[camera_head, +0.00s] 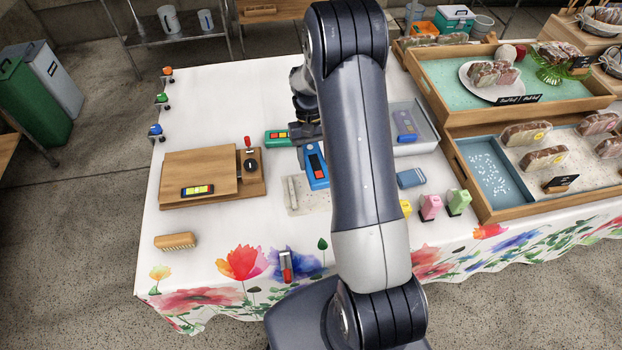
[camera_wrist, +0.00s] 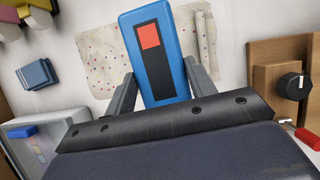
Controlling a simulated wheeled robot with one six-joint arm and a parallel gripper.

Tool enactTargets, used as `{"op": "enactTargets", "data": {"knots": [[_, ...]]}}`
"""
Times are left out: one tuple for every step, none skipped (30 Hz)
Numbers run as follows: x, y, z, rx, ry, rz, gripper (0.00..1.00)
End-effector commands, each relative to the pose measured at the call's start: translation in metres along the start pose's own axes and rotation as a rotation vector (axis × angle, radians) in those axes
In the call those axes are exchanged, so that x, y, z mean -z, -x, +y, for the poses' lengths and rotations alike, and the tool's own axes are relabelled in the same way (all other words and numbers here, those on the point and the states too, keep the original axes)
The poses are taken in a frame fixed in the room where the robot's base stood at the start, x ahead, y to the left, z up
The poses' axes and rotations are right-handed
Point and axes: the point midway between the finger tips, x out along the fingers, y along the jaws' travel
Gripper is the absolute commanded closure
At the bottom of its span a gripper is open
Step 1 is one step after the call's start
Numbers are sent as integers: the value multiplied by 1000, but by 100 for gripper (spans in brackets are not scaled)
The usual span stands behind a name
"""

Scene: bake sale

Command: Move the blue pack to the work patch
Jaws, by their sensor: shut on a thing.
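The blue pack (camera_head: 318,172), a blue block with a dark panel and a red square, is between the fingers of my gripper (camera_head: 313,160). In the wrist view the blue pack (camera_wrist: 181,75) points away from my gripper (camera_wrist: 162,88), with a finger on each side. The work patch (camera_head: 295,208) is a pale speckled sheet on the white table. It also shows in the wrist view (camera_wrist: 105,62), partly behind the pack. The pack overlaps the patch in both views; I cannot tell whether it touches it. My arm hides part of the patch's right side.
A pale stick (camera_head: 292,192) lies on the patch. A green pack (camera_head: 278,138) lies behind. A wooden board with a dial (camera_head: 250,164) is left; a grey tray (camera_head: 418,146) and a small blue block (camera_head: 410,178) are right.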

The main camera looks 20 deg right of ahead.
Motion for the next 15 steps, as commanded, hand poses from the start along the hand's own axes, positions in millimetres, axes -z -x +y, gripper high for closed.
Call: {"op": "enactTargets", "data": {"knots": [[9,-13,-1,25,-60,4,81],[11,-14,-3,45,-105,5,81],[14,-15,-5,72,-170,4,81],[16,-14,-7,93,-224,5,81],[17,-13,-9,117,-278,6,81],[19,-11,-12,148,-352,5,81],[20,-10,-14,170,-406,4,81],[21,-7,-15,193,-461,5,81],[22,-4,-18,224,-533,6,81],[23,-1,-20,246,-587,5,81],[24,2,-22,269,-640,5,81],[24,6,-25,299,-712,5,81],[24,9,-26,322,-768,4,81],[25,13,-28,345,-822,5,81],[26,17,-31,377,-897,4,81]]}}
